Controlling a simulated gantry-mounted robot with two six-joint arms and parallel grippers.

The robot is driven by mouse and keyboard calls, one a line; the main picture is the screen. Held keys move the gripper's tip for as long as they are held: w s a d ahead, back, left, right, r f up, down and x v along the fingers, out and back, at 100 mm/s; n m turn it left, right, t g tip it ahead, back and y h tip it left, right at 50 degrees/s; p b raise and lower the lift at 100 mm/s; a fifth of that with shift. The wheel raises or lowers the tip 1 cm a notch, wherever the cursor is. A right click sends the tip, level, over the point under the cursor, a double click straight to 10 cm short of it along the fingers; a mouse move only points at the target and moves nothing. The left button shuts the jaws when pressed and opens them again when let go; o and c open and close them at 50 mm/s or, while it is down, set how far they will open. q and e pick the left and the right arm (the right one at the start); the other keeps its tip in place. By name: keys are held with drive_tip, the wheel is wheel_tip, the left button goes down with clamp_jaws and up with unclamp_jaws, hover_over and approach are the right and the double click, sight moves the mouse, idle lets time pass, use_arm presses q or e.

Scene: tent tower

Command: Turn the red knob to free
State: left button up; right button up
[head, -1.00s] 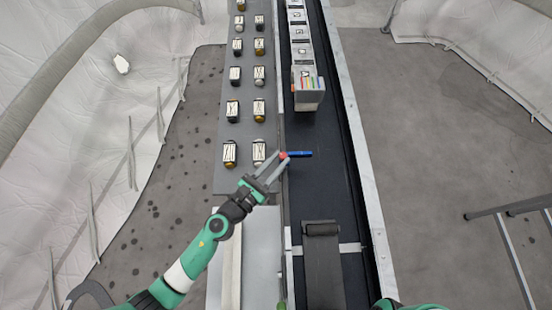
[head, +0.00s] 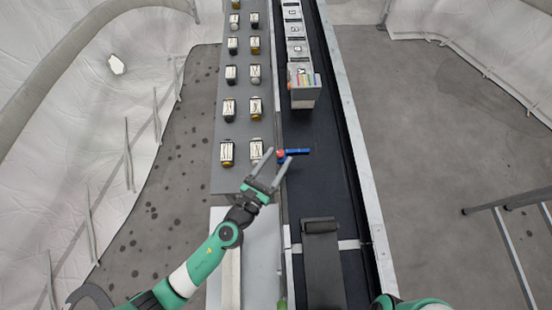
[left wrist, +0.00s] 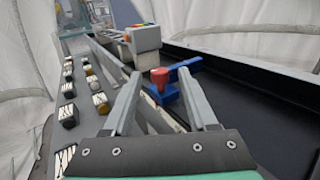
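The red knob (head: 281,154) sits on a blue fitting at the left edge of the dark conveyor. In the left wrist view the knob (left wrist: 159,78) stands upright on the blue body. A blue lever (head: 298,151) reaches to the right from it over the belt. My left gripper (head: 280,154) is open, its two fingers spread on either side of the knob, with visible gaps in the left wrist view (left wrist: 159,75). It holds nothing. My right gripper is out of view; only a bit of my right arm shows at the bottom edge.
A grey board (head: 240,105) left of the conveyor carries rows of small labelled items. A box with coloured strips (head: 304,85) stands farther up the dark belt (head: 315,185). A dark grey block (head: 321,260) lies nearer. The belt around the lever is clear.

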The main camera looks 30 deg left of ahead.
use_arm(q)
drive_tip(key=s, duration=1.1)
drive_tip(key=shift+s+b, duration=0.3)
drive_tip(key=shift+b, duration=0.15)
